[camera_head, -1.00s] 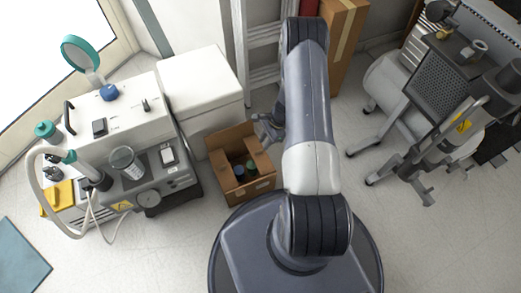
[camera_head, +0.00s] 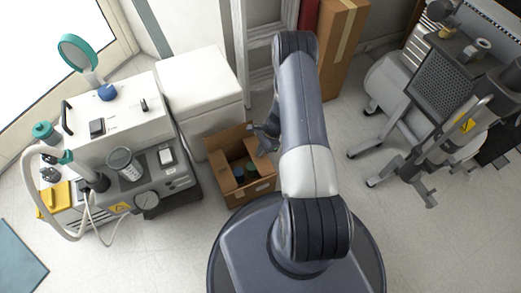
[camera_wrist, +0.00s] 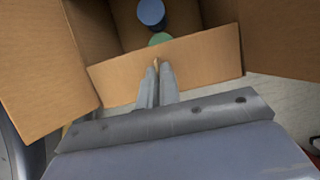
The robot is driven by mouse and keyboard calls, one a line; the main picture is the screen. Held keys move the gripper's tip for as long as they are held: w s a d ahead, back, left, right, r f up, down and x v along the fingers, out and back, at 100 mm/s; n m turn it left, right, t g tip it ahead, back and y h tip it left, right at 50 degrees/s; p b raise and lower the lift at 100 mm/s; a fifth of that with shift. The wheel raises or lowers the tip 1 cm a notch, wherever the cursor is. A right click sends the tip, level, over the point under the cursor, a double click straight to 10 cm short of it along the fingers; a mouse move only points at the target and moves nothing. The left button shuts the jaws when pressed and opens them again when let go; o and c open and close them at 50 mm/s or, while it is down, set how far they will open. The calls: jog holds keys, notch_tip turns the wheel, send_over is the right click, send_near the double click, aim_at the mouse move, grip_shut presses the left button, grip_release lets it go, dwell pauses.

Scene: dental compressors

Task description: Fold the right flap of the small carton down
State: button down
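The small open carton (camera_head: 252,192) stands on the floor in the head view, left of my arm. Its right flap (camera_wrist: 205,58) lies across the middle of the wrist view, nearest my gripper. In the head view the right flap (camera_head: 261,165) is at the carton's right side. My gripper (camera_wrist: 158,66) has its two fingers close together, their tips overlapping the flap; I cannot tell whether they press on it. My gripper (camera_head: 266,138) is partly hidden by the arm in the head view. A blue can (camera_wrist: 151,13) and a green-topped can (camera_wrist: 159,39) are inside.
A white box (camera_head: 200,85) stands behind the carton. A grey machine (camera_head: 150,185) is to its left. A ladder (camera_head: 256,60) and a tall brown carton (camera_head: 338,50) stand at the back. Floor between is clear.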

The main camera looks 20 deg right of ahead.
dwell(0.3)
jog(key=shift+a+f+h, duration=0.2)
jog(key=shift+a+h, duration=0.1)
jog(key=shift+h, duration=0.4)
jog(key=c, duration=1.6)
grip_release()
jog(key=shift+c, duration=0.2)
jog(key=p+v, duration=0.3)
jog(key=v, duration=0.8)
jog(key=shift+p, duration=0.35)
jog(key=shift+f, duration=0.1)
